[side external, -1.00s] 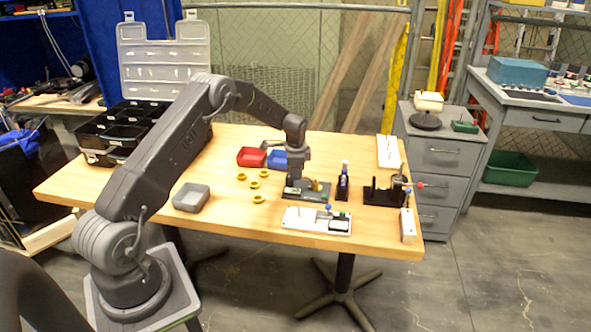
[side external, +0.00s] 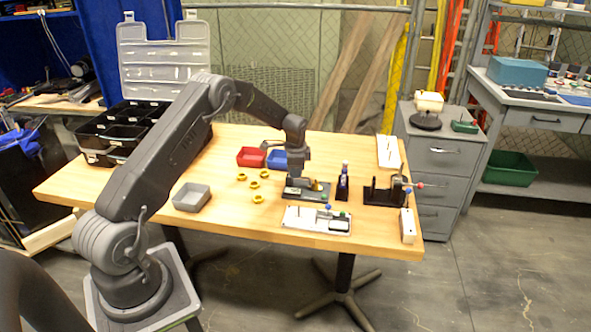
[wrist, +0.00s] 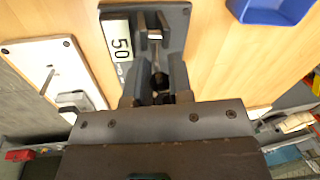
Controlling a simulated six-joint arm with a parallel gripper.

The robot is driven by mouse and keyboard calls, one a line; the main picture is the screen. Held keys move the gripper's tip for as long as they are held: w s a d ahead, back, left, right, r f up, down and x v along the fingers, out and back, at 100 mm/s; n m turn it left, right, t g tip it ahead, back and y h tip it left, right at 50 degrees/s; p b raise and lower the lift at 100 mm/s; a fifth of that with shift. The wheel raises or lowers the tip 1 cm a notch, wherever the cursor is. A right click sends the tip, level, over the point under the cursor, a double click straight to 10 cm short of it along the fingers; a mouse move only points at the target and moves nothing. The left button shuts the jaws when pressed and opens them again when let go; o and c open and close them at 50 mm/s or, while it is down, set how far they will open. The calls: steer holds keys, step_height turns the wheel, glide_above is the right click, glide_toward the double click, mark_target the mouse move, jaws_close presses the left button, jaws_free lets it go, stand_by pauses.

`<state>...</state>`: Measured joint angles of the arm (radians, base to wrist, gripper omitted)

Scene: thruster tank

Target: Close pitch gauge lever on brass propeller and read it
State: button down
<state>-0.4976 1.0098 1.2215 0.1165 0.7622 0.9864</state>
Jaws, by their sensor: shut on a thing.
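My gripper (side external: 294,187) points down at a dark base plate (side external: 298,196) on the wooden table. In the wrist view, my gripper (wrist: 159,88) is shut on a dark part (wrist: 159,78) that stands over the plate, between the fingers. The plate (wrist: 118,70) carries a white label reading 50 (wrist: 119,41) and a grey-metal bracket (wrist: 154,30). A small brass-coloured piece (side external: 318,185) shows just right of my gripper in the side view; I cannot tell if it is the propeller. The pitch gauge lever is not clearly identifiable, and the fingers hide much of the held part.
A white panel (side external: 300,224) lies in front. A dark bottle (side external: 343,186) and a black stand (side external: 378,196) with a red-knobbed rod (side external: 420,184) are right. Red (side external: 251,157) and blue (side external: 277,160) bins, yellow rings (side external: 253,184) and a grey tray (side external: 191,198) lie left.

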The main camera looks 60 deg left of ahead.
steer(key=shift+s+a+r+t+h, duration=0.15)
steer(key=shift+s+a+t+h, duration=0.15)
steer(key=shift+t+h, duration=0.55)
steer(key=shift+s+a+r+t+h, duration=0.15)
steer(key=shift+s+a+t+h, duration=0.1)
steer(key=shift+t+h, duration=0.55)
steer(key=c, duration=1)
jaws_free()
steer(key=shift+c, duration=0.2)
steer(key=v, duration=1.4)
steer(key=shift+f, duration=0.1)
